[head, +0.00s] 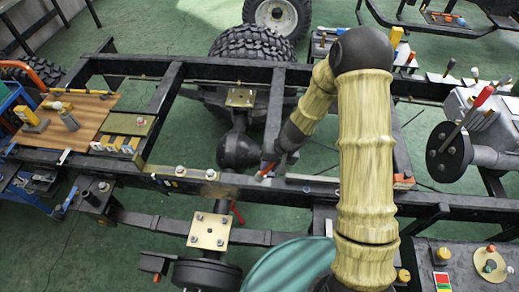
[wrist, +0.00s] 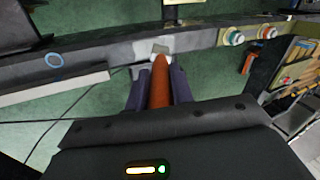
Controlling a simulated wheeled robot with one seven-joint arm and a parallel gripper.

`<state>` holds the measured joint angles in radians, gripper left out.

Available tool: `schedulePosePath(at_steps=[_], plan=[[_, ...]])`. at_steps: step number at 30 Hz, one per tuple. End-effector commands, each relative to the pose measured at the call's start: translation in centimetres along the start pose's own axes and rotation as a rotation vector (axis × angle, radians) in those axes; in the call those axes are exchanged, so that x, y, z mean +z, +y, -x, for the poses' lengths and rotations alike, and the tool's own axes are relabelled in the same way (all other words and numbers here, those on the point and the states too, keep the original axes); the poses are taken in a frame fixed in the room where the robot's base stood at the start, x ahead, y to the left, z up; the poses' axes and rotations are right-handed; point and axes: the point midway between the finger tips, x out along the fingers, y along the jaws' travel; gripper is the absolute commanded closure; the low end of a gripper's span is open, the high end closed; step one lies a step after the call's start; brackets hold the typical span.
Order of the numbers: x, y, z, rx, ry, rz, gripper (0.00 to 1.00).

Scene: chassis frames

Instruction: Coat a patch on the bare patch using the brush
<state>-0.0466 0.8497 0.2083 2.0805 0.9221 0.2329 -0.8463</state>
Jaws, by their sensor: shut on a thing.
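My gripper (wrist: 158,78) has dark purple fingers, shut on the orange-brown handle of the brush (wrist: 160,90). The brush points away from the wrist camera, toward the grey frame rail. A pale grey patch (wrist: 160,46), likely the bare patch, is on the rail just beyond the brush tip. The tip overlaps the patch's near edge in the wrist view; I cannot tell whether it touches. The bristles are hardly visible. In the head view my gripper (head: 268,164) is small and dark beside the near rail, partly hidden by my arm, with an orange-red bit of the brush showing.
Round fittings (wrist: 223,37) stand to the right. A brass plate (head: 209,231) lies nearer the head camera. A wooden board (head: 88,112) with tools is at left.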

Motion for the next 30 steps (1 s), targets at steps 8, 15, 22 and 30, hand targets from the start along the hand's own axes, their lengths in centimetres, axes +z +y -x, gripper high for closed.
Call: schedulePosePath(at_steps=[8,15,22,30], plan=[[0.4,2.0,0.7,0.001,-0.003,0.008,1.00],[0.1,0.6,0.3,0.000,0.000,0.004,1.00],[-0.3,-0.8,-0.2,0.001,0.003,-0.004,1.00],[-0.7,-2.5,-0.9,0.001,0.007,-0.017,1.00]])
